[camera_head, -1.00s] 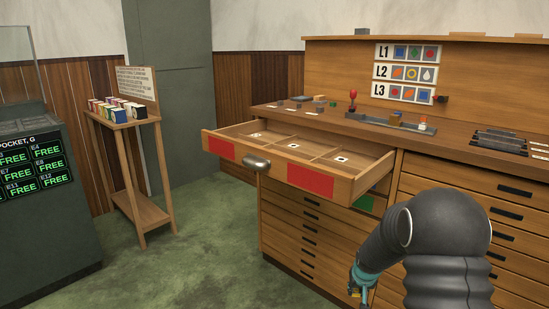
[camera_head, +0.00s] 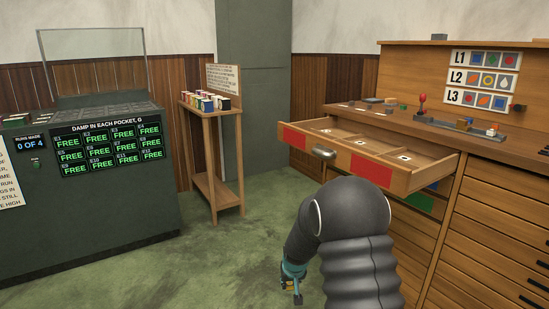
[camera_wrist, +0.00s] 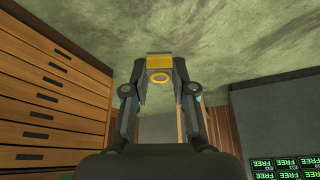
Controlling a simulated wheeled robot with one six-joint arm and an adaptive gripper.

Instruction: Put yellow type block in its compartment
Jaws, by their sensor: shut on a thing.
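In the head view my gripper (camera_head: 293,287) hangs low in front of the cabinet, left of my arm; the block is too small to make out there. The open drawer (camera_head: 428,179) stands out of the cabinet, with red panels on its front. Several compartments show inside, each with a small pale marked tile.
A cabinet (camera_head: 482,225) with many drawers stands on the right, with a sign board of rows L1 to L3 (camera_head: 484,77) above. A small wooden stand (camera_head: 212,190) holds several coloured boxes. A dark console (camera_head: 110,215) is at left. Open floor lies between.

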